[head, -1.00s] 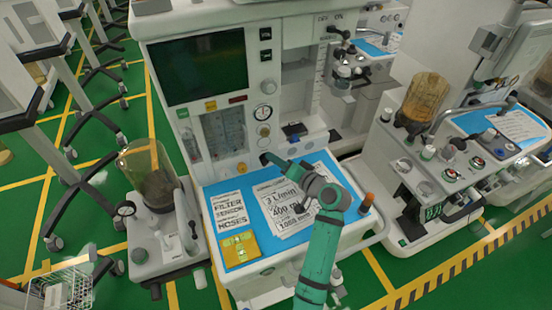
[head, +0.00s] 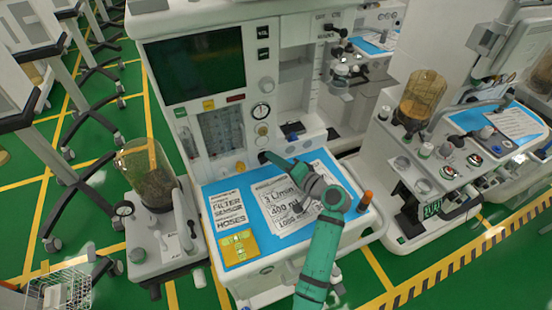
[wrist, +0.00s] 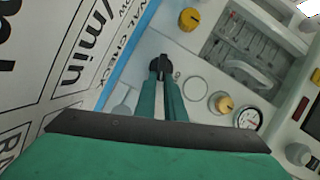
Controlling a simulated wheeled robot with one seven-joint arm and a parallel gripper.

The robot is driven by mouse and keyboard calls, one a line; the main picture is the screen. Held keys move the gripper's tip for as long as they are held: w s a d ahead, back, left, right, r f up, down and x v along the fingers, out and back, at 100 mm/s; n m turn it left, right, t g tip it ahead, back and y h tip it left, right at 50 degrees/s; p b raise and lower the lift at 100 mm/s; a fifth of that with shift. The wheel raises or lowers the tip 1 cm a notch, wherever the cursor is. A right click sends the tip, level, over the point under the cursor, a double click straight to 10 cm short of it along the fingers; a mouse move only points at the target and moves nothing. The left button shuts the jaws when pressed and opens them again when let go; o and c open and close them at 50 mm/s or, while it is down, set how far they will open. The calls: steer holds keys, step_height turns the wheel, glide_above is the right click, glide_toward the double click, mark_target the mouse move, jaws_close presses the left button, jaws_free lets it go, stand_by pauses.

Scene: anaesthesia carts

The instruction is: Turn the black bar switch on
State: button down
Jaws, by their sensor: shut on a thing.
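The black bar switch (wrist: 161,66) is a small dark part on the white front panel of the anaesthesia machine, seen at the fingertips in the wrist view. My gripper (wrist: 160,80) is shut on it, one teal finger on each side. In the head view my gripper (head: 266,157) reaches left across the blue worktop to the panel, just right of a yellow knob (head: 240,167). The fingers hide part of the switch, and I cannot read its on or off mark.
Printed sheets (head: 290,205) lie flat on the blue worktop (head: 228,192) under my arm. Gauges and knobs (head: 261,111) sit above the switch. A glass canister (head: 150,175) stands at left, and an orange-capped post (head: 365,200) at right.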

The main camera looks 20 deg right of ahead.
steer(key=c, duration=1.9)
jaws_free()
steer(key=shift+a+f, duration=0.1)
steer(key=shift+f, duration=0.15)
steer(key=shift+c, duration=0.2)
steer(key=shift+o, duration=0.5)
steer(key=shift+r, duration=0.1)
steer(key=v, duration=1.1)
steer(key=shift+w, duration=0.1)
